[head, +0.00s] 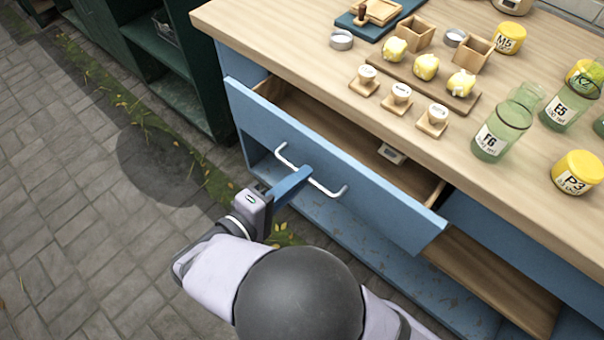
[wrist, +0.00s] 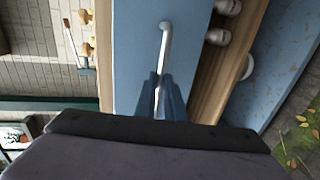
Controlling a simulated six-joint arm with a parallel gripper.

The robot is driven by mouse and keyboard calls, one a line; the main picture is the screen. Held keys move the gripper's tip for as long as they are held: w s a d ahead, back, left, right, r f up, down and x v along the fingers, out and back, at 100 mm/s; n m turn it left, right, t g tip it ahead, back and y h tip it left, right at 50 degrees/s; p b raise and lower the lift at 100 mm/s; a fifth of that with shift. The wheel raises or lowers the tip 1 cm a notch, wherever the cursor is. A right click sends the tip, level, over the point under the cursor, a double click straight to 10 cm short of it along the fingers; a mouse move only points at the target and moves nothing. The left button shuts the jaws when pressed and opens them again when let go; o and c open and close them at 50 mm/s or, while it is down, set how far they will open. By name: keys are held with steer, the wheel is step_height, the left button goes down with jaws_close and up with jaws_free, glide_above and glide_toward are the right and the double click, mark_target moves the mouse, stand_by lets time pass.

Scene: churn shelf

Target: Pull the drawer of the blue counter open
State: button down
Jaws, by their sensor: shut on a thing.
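The blue counter's drawer (head: 330,165) stands partly open in the head view. Its wooden inside shows behind the blue front, with a small pale object (head: 391,154) in it. A white bar handle (head: 283,153) runs along the drawer front. My gripper (head: 303,176) is shut on the middle of this handle, its blue fingers around the bar. In the wrist view the handle (wrist: 165,40) runs up from between the gripper fingers (wrist: 161,85), against the blue drawer front (wrist: 135,45).
The wooden countertop (head: 300,60) above holds yellow butter pieces (head: 426,66), wooden stamps (head: 397,97), green jars (head: 500,130) and a yellow tub (head: 578,172). A dark green shelf unit (head: 165,45) stands at the left. The paved floor (head: 70,200) in front is clear.

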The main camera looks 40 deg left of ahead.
steer(key=c, duration=1.9)
jaws_free()
steer(key=shift+o, duration=0.2)
step_height(320, 180, up, 8)
steer(key=s, duration=0.3)
steer(key=shift+f+p, duration=0.15)
steer(key=shift+p, duration=0.25)
